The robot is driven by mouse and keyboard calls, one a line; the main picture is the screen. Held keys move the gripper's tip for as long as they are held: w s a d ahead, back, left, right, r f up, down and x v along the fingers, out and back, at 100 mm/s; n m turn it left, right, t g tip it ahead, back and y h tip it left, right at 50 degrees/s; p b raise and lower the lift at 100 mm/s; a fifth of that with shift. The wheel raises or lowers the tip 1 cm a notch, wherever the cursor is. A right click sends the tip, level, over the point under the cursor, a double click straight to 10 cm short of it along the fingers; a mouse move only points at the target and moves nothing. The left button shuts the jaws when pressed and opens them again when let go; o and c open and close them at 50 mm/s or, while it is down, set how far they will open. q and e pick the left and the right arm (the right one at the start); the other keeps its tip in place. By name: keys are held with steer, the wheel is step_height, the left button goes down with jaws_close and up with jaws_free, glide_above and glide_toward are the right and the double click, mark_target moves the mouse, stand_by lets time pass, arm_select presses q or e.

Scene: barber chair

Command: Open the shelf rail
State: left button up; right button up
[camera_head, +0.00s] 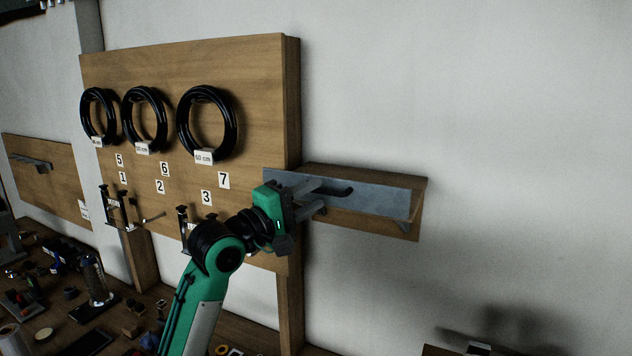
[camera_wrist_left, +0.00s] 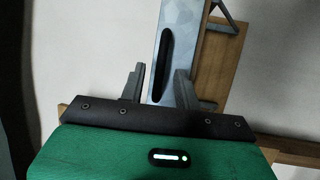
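The shelf rail (camera_head: 384,198) is a grey metal strip along the front of a small wooden wall shelf (camera_head: 372,174), with a dark slot in it. My left gripper (camera_head: 320,197) is at the left part of the rail, close to the slot. In the left wrist view the rail (camera_wrist_left: 188,45) runs upward from between the two fingers (camera_wrist_left: 159,85). These fingers are spread apart, one on each side of the slot. I cannot tell whether they touch the rail. My right gripper is not in view.
A wooden board (camera_head: 255,100) left of the shelf holds black coiled cables (camera_head: 233,128), number labels and hooks. A cluttered workbench (camera_head: 240,335) lies below. The wall right of the shelf is bare. A dark-edged object shows at the bottom right.

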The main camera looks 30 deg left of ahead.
arm_select(q)
steer(key=shift+x, duration=0.9)
steer(key=shift+f, duration=0.1)
steer(key=shift+c, duration=0.4)
jaws_close()
steer(key=shift+s, duration=0.1)
